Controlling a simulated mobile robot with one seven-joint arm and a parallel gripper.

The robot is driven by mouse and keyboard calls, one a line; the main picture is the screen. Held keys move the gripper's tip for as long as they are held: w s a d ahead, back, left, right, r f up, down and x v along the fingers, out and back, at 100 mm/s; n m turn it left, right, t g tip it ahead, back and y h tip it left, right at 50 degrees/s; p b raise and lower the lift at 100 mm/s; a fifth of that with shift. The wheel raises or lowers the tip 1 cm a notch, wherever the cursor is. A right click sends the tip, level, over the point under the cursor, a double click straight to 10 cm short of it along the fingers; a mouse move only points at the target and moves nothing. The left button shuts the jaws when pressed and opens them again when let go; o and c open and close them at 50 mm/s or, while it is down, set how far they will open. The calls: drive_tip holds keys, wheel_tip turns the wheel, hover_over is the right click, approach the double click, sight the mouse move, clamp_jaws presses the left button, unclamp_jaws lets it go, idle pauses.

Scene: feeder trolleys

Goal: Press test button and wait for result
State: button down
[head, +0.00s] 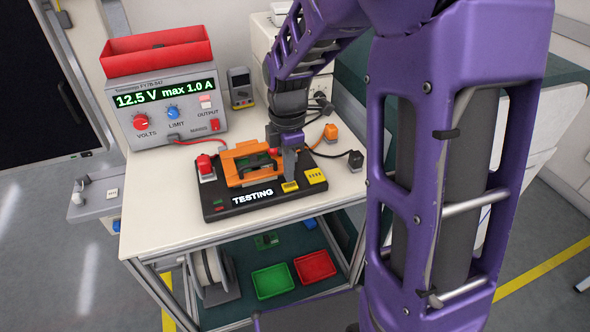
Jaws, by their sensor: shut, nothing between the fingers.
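A black test fixture (222,208) lies on the white bench top, and its display (252,196) reads "TESTING". An orange clamp frame (240,164) sits on the fixture. A yellow button or label (290,186) and a yellow marked panel (316,176) are at its right side. My gripper (289,172) is shut and empty, pointing down over the right part of the fixture, with its tips just above or at the smaller yellow patch. I cannot tell whether they touch it. The gripper hides part of the fixture behind it.
A power supply (160,128) reading "12.5 V max 1.0 A" stands at the back left under a red bin (157,58). Cables run to the fixture. A multimeter (240,88) stands behind. Green (273,281) and red (315,266) trays sit on the lower shelf.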

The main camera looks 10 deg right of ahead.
sight(289, 185)
wheel_tip(289, 185, up, 11)
drive_tip(key=p, duration=0.1)
drive_tip(key=shift+w, duration=0.1)
idle(0.6)
